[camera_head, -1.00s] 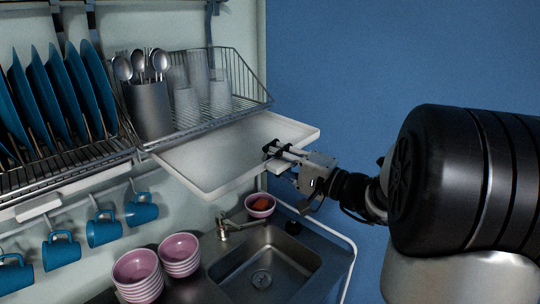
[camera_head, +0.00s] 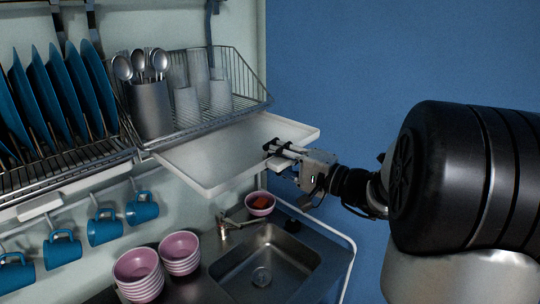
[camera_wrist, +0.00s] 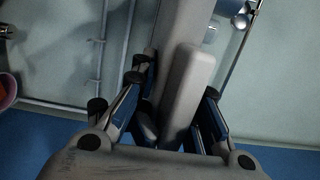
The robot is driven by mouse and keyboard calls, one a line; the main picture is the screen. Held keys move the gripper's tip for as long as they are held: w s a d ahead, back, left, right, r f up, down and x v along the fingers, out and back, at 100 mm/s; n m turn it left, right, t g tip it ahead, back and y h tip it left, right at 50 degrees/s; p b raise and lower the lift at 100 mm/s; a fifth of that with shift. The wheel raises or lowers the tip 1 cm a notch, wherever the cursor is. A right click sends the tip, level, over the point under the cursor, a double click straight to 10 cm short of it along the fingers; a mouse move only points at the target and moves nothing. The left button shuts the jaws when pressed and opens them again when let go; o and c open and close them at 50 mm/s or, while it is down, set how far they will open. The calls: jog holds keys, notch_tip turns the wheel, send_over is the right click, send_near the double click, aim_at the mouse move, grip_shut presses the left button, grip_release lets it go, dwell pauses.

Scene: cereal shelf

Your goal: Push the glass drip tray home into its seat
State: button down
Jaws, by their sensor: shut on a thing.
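The glass drip tray (camera_head: 222,158) is a pale, shallow, rimmed tray below the wire glass basket (camera_head: 240,84). It sticks out to the front and right from under the basket. My gripper (camera_head: 275,150) is at the tray's outer right edge, shut on its pale grip. In the wrist view, the fingers (camera_wrist: 178,92) stand on both sides of the pale grip (camera_wrist: 190,85). The tray's inner end and its seat are hidden under the basket.
Several glasses (camera_head: 186,106) and a spoon holder (camera_head: 150,110) stand above the tray. Blue plates (camera_head: 68,94) are in the left rack, with blue mugs (camera_head: 104,228) hanging below. Pink bowls (camera_head: 138,272) and a sink (camera_head: 262,268) lie underneath.

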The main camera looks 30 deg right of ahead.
aim_at(228, 136)
jog(key=shift+d+f, duration=0.1)
jog(key=shift+w, duration=0.25)
dwell(0.3)
jog(key=shift+w, duration=0.35)
jog(key=shift+w+d+f+b+x, duration=0.2)
jog(key=shift+b+x, duration=0.45)
jog(key=shift+x, duration=1.75)
jog(key=shift+w+d+b+x, duration=0.1)
jog(key=shift+d+b+x, duration=0.45)
jog(key=shift+x, duration=1.8)
jog(key=shift+w+d+f+b+x, duration=0.15)
jog(key=shift+b+x, duration=0.65)
jog(key=shift+x, duration=1.6)
jog(key=c, duration=0.8)
grip_release()
jog(key=shift+a+r, duration=0.1)
jog(key=shift+r, duration=0.15)
jog(key=shift+c, duration=0.2)
jog(key=shift+f, duration=0.1)
